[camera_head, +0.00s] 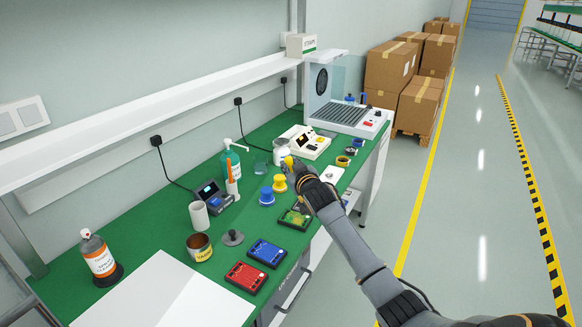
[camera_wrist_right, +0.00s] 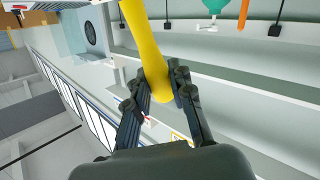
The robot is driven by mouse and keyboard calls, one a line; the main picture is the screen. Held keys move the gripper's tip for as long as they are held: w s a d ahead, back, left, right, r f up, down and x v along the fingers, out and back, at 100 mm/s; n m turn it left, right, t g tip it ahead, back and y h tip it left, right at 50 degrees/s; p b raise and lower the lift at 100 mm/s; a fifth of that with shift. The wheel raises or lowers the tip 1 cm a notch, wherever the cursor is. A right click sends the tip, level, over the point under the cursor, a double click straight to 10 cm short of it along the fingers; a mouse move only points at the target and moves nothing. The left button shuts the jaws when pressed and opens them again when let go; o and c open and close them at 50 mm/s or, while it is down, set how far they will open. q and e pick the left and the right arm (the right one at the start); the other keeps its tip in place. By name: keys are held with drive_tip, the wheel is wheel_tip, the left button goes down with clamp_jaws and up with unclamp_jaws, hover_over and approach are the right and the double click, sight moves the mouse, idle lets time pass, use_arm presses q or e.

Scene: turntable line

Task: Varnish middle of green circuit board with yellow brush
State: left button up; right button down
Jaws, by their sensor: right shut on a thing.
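My right gripper (camera_head: 290,170) is shut on the yellow brush (camera_head: 289,161), above the right part of the green bench. In the right wrist view, the gripper's fingers (camera_wrist_right: 160,92) close around the thick yellow handle (camera_wrist_right: 147,48). The brush's bristles cannot be made out. The green circuit board (camera_head: 295,218) lies flat on the bench near its front edge, below and left of the gripper, partly covered by my arm. An open can (camera_head: 199,247) with a yellow label, apparently varnish, stands further left. My left gripper is not in view.
Blue (camera_head: 267,253) and red (camera_head: 246,277) boards lie left of the green one. A grey lid (camera_head: 233,238), a blue stand (camera_head: 266,197) and a yellow stand (camera_head: 279,184) are behind them. A white sheet (camera_head: 165,295) covers the near left bench.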

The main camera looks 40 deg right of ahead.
sight(291, 158)
drive_tip(key=shift+w+d+r+p, duration=0.1)
drive_tip(key=shift+r+p, duration=0.2)
drive_tip(key=shift+r, duration=0.15)
drive_tip(key=shift+w+d+r+p, duration=0.1)
drive_tip(key=shift+r+p, duration=0.2)
drive_tip(key=shift+r, duration=0.1)
drive_tip(key=shift+r+p, duration=0.3)
drive_tip(key=shift+r, duration=0.1)
drive_tip(key=shift+s+r, duration=0.15)
drive_tip(key=shift+r, duration=0.2)
drive_tip(key=shift+f, duration=0.1)
